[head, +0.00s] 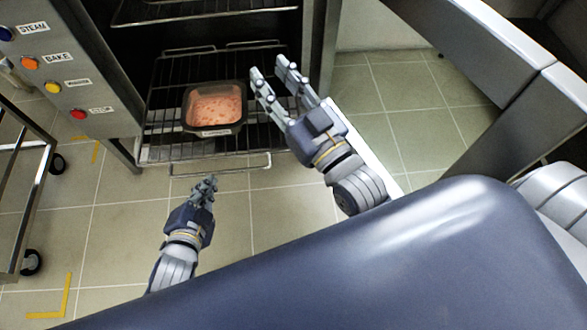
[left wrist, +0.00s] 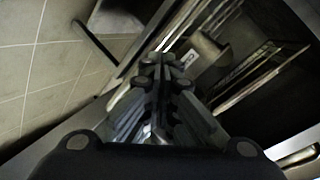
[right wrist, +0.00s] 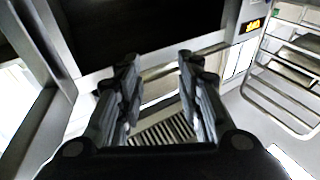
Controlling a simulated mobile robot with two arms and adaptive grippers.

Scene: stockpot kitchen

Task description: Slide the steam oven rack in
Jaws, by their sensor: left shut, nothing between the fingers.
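The steam oven rack (head: 235,168) is a wire rack that sticks out of the open oven at its lower level. A dark square pan (head: 188,108) with pinkish food sits on it. My left gripper (head: 207,182) is shut and empty, just in front of the rack's front bar; I cannot tell if it touches. Its closed fingers (left wrist: 157,65) show in the left wrist view, with rack wires beyond. My right gripper (head: 269,70) is open and empty beside the rack's right side; its spread fingers also show in the right wrist view (right wrist: 158,62).
The oven's front panel (head: 60,62) has several coloured buttons at the left. Another wire rack (head: 200,14) sits higher in the oven. A wheeled metal cart (head: 35,195) stands at the far left. A steel counter (head: 490,50) is at the right. The tiled floor before the oven is clear.

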